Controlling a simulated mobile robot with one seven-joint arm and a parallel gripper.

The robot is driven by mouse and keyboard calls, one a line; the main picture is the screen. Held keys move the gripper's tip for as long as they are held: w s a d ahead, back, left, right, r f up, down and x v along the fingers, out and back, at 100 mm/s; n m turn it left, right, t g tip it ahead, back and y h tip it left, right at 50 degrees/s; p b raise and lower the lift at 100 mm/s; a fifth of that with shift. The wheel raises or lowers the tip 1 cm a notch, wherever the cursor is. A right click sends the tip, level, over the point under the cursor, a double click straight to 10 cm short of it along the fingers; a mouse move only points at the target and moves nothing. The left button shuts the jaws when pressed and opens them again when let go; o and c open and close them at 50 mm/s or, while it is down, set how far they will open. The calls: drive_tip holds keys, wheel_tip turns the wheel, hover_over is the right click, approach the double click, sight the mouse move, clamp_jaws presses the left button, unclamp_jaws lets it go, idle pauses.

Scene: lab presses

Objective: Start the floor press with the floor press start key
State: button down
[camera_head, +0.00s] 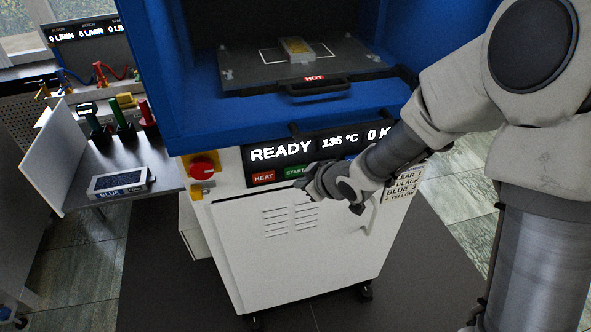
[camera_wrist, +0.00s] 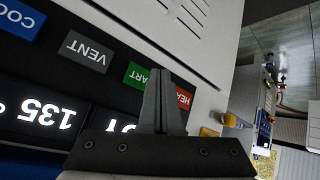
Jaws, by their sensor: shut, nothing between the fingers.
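The floor press (camera_head: 310,250) has a white cabinet below a blue chamber. Its dark panel reads READY, 135 °C and 0 K, cut off by my arm. The green start key (camera_head: 293,172) sits on the panel's lower row, right of the red HEAT key (camera_head: 263,177). In the wrist view the start key (camera_wrist: 137,76) shows, its START label partly hidden by my finger. My gripper (camera_head: 305,184) is shut and empty. In the wrist view its fingertips (camera_wrist: 159,72) point at the panel beside the start key, between it and HEAT. I cannot tell whether they touch.
Grey VENT (camera_wrist: 85,52) and blue COOL (camera_wrist: 20,18) keys lie along the same row. A red knob (camera_head: 203,167) is left of the panel. A black handle (camera_head: 325,125) juts out above it. A side table (camera_head: 130,160) stands left.

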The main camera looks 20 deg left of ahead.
drive_tip(key=shift+w+a, duration=0.3)
drive_tip(key=shift+w, duration=0.1)
drive_tip(key=shift+w, duration=0.1)
idle(1.8)
drive_tip(key=shift+w+a, duration=0.2)
drive_tip(key=shift+w, duration=0.05)
